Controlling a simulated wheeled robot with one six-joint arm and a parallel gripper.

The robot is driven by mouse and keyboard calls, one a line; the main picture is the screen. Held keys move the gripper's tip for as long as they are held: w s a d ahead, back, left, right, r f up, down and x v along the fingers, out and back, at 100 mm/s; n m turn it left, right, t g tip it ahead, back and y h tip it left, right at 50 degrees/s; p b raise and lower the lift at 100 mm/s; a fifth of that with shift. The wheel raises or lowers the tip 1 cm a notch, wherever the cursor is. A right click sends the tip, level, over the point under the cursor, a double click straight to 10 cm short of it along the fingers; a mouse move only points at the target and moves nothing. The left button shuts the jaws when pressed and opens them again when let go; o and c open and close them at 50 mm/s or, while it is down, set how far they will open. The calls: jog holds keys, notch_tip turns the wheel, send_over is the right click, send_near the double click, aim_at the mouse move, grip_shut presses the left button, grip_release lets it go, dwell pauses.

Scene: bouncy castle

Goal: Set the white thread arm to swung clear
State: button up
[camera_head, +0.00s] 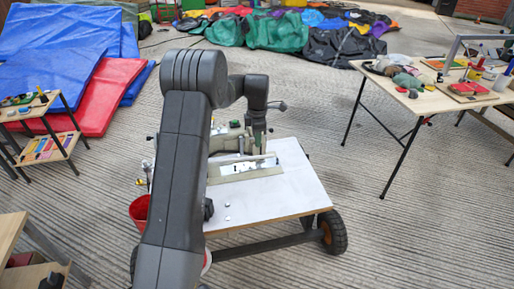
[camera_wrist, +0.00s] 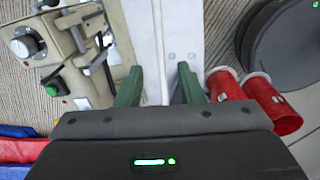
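A thin white bar (camera_wrist: 159,50), which looks like the white thread arm, runs up the middle of the wrist view over a pale panel. My gripper (camera_wrist: 158,76) is open, its two green fingers on either side of the bar, with visible gaps to both. Contact with the bar cannot be made out. In the head view my gripper (camera_head: 258,148) hangs at the cream-coloured machine (camera_head: 231,140) on a wheeled cart (camera_head: 290,192). My own arm hides part of the machine. In the wrist view the machine's dial, levers and green button show at the left.
Two red cylinders (camera_wrist: 225,86) lie close to the right finger in the wrist view. A red bucket (camera_head: 139,208) hangs at the cart's left. A cluttered table (camera_head: 430,105) stands right, a small shelf (camera_head: 42,145) left. Ridged floor between cart and table is clear.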

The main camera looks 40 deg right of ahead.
notch_tip(320, 180, up, 5)
send_over(257, 157)
jog(key=shift+s+a, duration=0.2)
jog(key=shift+s, duration=0.05)
jog(key=f, duration=1.4)
jog(key=shift+w+d, duration=0.25)
jog(key=shift+w, duration=0.1)
jog(key=shift+a, duration=0.1)
jog(key=shift+s+a+r, duration=0.1)
jog(key=shift+s, duration=0.2)
